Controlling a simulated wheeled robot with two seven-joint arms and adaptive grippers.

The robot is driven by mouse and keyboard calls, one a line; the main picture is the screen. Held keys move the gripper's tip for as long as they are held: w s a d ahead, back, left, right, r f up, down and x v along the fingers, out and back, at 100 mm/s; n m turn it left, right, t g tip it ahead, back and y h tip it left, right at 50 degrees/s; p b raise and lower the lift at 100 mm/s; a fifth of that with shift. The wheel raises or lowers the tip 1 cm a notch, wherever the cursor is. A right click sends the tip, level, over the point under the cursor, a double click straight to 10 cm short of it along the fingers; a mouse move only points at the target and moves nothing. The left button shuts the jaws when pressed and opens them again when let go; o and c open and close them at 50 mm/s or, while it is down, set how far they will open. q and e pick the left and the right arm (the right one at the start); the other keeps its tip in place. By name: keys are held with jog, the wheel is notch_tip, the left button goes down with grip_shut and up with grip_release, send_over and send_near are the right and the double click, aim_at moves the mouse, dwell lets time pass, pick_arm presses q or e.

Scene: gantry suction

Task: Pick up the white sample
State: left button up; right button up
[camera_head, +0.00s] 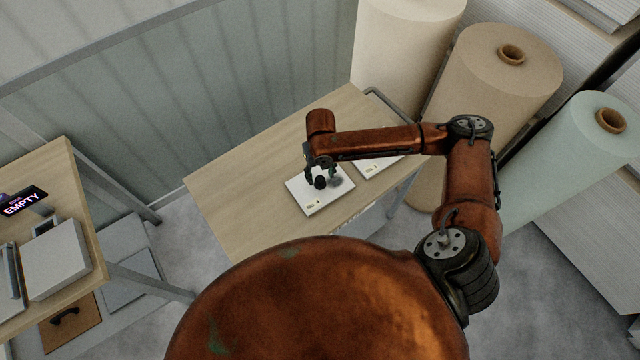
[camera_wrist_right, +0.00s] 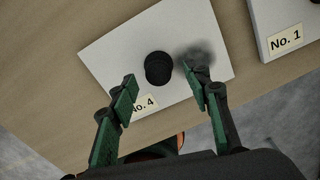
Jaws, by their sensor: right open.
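A flat white sample board (camera_head: 310,203) with a "No. 4" label lies on the wooden table. A dark round knob-like piece (camera_head: 320,183) stands on it; the wrist view shows this black piece (camera_wrist_right: 158,68) near the middle of the board (camera_wrist_right: 112,48). My right gripper (camera_head: 321,173) is open over the board. In the right wrist view, its two green-sided fingers (camera_wrist_right: 160,76) are apart, with the black piece between them and a gap on each side. Whether the fingertips are level with the piece I cannot tell. My left gripper is not in view.
A second white board (camera_wrist_right: 280,16), labelled "No. 1", lies to the right on the same table (camera_head: 240,190). Big rolls (camera_head: 500,70) stand behind and right of the table. A side table (camera_head: 60,180) at left holds a grey box (camera_head: 56,262) and an "EMPTY" sign (camera_head: 22,203).

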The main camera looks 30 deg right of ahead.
aim_at(320, 179)
notch_tip(320, 179, down, 4)
jog(key=shift+r, duration=0.15)
jog(key=shift+a, duration=0.1)
grip_shut()
dwell(0.4)
jog(key=shift+r, duration=0.1)
